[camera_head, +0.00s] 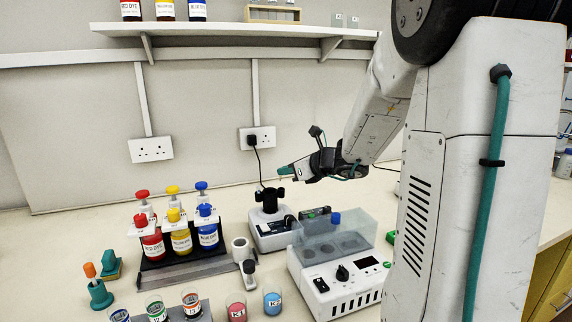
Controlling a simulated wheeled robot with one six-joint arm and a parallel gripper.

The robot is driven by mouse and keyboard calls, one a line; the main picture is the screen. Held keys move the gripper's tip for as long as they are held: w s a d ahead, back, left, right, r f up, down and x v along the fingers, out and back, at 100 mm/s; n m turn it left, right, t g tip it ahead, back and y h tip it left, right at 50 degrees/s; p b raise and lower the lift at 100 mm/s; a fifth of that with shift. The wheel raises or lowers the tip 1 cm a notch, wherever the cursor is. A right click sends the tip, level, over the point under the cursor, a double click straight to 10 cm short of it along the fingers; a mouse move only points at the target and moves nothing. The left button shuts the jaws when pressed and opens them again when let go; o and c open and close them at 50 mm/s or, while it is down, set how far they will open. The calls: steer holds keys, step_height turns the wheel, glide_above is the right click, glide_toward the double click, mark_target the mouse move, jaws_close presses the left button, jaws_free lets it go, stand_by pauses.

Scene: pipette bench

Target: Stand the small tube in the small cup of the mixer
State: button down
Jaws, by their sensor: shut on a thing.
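My gripper (287,170) has teal fingertips and is above and slightly right of the mixer's dark top. It is shut on the small tube (281,178), of which only a tiny pale bit shows below the fingertips. The mixer (270,234) is a small white machine with a dark grey front. Its black small cup (267,197) stands on top, below and left of the fingertips. The tube looks apart from the cup; its tilt is too small to tell.
A white block machine (340,290) with a clear lid and a blue knob stands right of the mixer. A rack (180,262) of red, yellow and blue dye bottles stands left. Several cups (272,303) line the front. A shelf (230,30) hangs above.

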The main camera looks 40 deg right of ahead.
steer(key=shift+f, duration=1.75)
steer(key=c, duration=1.5)
jaws_free()
steer(key=shift+f, duration=0.15)
steer(key=shift+v, duration=3.85)
